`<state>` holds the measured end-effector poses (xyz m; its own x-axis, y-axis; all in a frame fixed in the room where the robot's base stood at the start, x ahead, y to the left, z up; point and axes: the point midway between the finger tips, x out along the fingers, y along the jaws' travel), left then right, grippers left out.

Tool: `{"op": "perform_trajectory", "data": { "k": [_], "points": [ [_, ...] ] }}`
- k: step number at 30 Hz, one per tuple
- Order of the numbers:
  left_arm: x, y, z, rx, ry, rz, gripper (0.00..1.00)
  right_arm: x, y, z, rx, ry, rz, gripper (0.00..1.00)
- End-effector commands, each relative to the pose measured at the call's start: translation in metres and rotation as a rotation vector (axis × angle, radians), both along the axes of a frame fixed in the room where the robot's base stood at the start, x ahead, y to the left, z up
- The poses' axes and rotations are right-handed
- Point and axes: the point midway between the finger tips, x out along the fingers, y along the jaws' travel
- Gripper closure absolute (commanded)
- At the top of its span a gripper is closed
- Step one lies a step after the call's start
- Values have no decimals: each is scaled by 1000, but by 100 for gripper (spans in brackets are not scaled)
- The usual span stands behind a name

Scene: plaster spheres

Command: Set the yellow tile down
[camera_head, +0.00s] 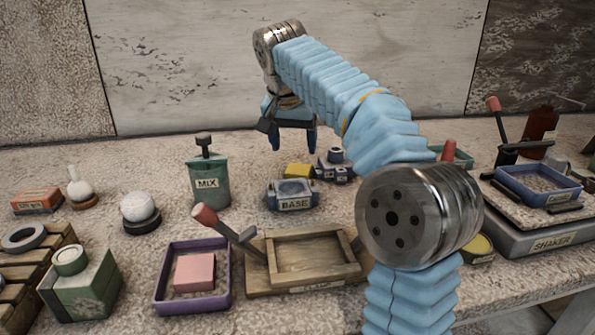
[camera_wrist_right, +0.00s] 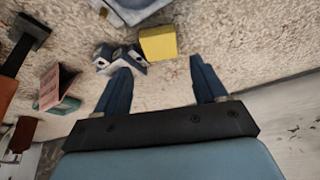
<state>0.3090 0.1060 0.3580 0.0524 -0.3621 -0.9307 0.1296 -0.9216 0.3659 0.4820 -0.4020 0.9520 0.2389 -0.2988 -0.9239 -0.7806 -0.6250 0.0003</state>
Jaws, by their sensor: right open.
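The yellow tile (camera_head: 298,170) lies on the speckled table behind the BASE holder (camera_head: 292,197). In the right wrist view the yellow tile (camera_wrist_right: 158,43) sits beyond the fingertips, with bare table showing between them. My right gripper (camera_head: 293,142) points down above and behind the tile. In the wrist view its fingers (camera_wrist_right: 160,77) are spread wide with nothing between them. The tile's near lower part is hidden behind the BASE holder in the head view. My left gripper is in neither view.
A small blue-grey block piece (camera_head: 335,165) stands just right of the tile. A MIX bottle (camera_head: 208,177) is to the left. A wooden lever press (camera_head: 305,262) and a purple tray (camera_head: 190,303) stand in front. Open table lies behind the tile.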

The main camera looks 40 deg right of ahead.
Motion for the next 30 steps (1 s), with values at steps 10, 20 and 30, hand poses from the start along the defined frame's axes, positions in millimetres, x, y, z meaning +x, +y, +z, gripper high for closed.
{"op": "perform_trajectory", "data": {
  "k": [10,20,30],
  "points": [
    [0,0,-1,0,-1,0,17,8,-11,-38,1,2,1,29],
    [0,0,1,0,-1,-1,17,15,-21,-78,0,0,-1,29],
    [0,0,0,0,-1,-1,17,15,-22,-81,1,4,-2,51]
  ]
}}
